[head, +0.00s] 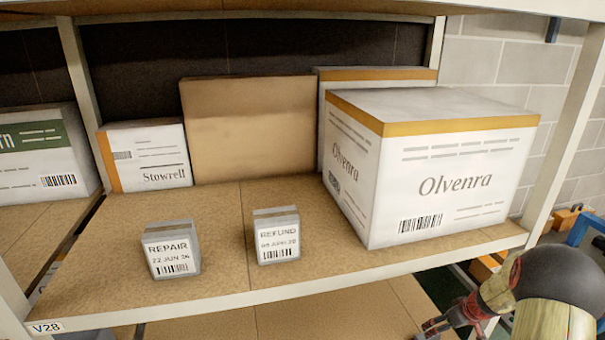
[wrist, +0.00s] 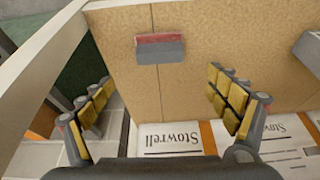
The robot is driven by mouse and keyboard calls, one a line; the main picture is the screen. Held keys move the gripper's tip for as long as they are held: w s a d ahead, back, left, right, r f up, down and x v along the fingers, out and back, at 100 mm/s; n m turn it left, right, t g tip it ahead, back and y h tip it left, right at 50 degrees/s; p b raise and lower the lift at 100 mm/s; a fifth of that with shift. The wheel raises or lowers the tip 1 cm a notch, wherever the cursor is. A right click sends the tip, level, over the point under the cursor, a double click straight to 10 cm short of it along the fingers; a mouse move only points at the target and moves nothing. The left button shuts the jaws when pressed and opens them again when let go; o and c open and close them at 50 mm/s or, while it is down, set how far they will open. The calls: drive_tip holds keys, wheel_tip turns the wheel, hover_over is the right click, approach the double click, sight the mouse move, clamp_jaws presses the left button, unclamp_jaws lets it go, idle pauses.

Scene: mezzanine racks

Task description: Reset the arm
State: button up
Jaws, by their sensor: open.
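My gripper (wrist: 160,82) is open in the wrist view, with yellow-padded fingers spread wide and nothing between them. In the head view my arm shows at the lower right, in front of and below the shelf edge, with part of the gripper (head: 436,325) at the bottom edge of the picture. In the wrist view a small grey block with a red strip (wrist: 160,48) lies on a brown shelf board (wrist: 240,30), beyond the fingertips and apart from them.
On the shelf (head: 215,205) stand a REPAIR box (head: 171,250), a REFUND box (head: 277,237), a large Olvenra carton (head: 440,185), a Stowrell carton (head: 146,157) and a plain brown carton (head: 250,130). Rack posts (head: 570,130) flank it. White Stowrell cartons (wrist: 175,138) show in the wrist view.

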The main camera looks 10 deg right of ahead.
drive_tip(key=s+a+f+m+g+y, duration=0.1)
drive_tip(key=s+a+f+m, duration=0.1)
drive_tip(key=s+a+m, duration=0.25)
drive_tip(key=s+a+r+n+b, duration=0.1)
drive_tip(key=s+a+r+b, duration=0.1)
drive_tip(key=s+a+r, duration=0.5)
drive_tip(key=s+a+r+n+t+h+b, duration=0.1)
drive_tip(key=s+a+r+b, duration=0.1)
drive_tip(key=s+a+r, duration=0.5)
drive_tip(key=s+a+r+n+t+b, duration=0.1)
drive_tip(key=s+a+r, duration=0.6)
drive_tip(key=a+r, duration=0.8)
drive_tip(key=a+n+b, duration=0.1)
drive_tip(key=a, duration=0.2)
drive_tip(key=shift+s+a+b, duration=0.15)
drive_tip(key=shift+a+b, duration=0.15)
drive_tip(key=shift+c, duration=0.3)
